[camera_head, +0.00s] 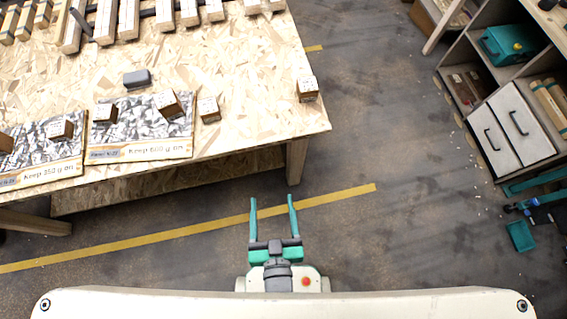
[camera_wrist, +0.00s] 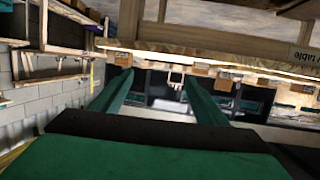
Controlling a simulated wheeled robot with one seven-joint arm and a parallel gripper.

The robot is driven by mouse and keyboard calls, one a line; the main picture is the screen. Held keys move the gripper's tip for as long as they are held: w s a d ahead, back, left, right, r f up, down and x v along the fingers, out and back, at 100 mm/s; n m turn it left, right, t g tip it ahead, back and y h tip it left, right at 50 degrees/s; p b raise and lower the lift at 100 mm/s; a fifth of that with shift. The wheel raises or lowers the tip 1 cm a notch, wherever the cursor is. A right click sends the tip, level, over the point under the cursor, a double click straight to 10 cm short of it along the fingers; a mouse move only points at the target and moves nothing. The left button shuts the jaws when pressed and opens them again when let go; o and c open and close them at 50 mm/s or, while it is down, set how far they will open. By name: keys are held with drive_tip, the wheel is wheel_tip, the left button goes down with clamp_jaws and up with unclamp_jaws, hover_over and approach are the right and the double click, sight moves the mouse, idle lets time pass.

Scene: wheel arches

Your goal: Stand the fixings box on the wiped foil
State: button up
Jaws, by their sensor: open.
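Two crinkled silver foil sheets lie along the table's front edge. The left foil (camera_head: 35,160) has a strip reading "Keep 350 g on", the right foil (camera_head: 140,132) one reading "Keep 600 g on"; which is the wiped one I cannot tell. Small brown boxes stand about: two on the right foil (camera_head: 168,104) (camera_head: 104,113), one on the left foil (camera_head: 60,130), one beside the right foil (camera_head: 209,109), and one near the table's right corner (camera_head: 307,90). Their labels are too small to read. My gripper (camera_head: 273,203) is open and empty, over the floor before the table.
A grey block (camera_head: 137,79) lies behind the right foil on the chipboard table (camera_head: 250,60). Wooden pieces (camera_head: 130,18) line its back. A shelf unit (camera_head: 500,110) stands at right, with a teal bin (camera_head: 520,236) on the floor. The floor between is clear.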

drive_tip(key=s+d+r+m+h, duration=0.1)
drive_tip(key=s+d+r, duration=0.1)
drive_tip(key=s, duration=0.4)
drive_tip(key=shift+d+r+h, duration=0.3)
drive_tip(key=shift+d+r, duration=0.05)
drive_tip(key=shift+d, duration=0.15)
idle(0.7)
